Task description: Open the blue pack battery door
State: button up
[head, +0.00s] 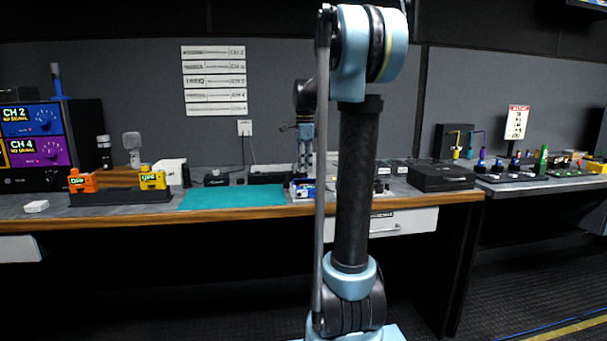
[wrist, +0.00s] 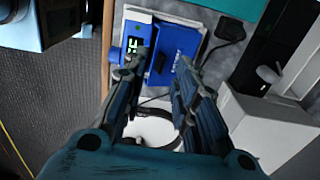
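The blue pack (wrist: 162,28) lies near the counter's front edge, with a small display showing green digits at its left in the wrist view. A blue panel with white lettering (wrist: 182,48) is at its right; I cannot tell whether the door is open or shut. In the head view, the pack (head: 303,193) shows just below my gripper (head: 305,165). In the wrist view, my gripper (wrist: 160,62) has its two fingers apart over the pack, with nothing held between them. The fingers cover part of the pack's lower side.
A teal mat (head: 232,197) lies left of the pack. Orange and yellow packs (head: 153,180) stand in a dark rack further left. A black case (head: 440,177) sits at the right. A white box (wrist: 262,125) is near the right finger in the wrist view.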

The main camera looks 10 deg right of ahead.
jog(key=shift+f, duration=1.45)
grip_shut()
jog(key=shift+w+r+g, duration=0.4)
jog(key=shift+w+g, duration=0.25)
jog(key=shift+g, duration=0.45)
jog(key=shift+w+r+g, duration=0.35)
jog(key=shift+w+g, duration=0.25)
jog(key=shift+g, duration=0.5)
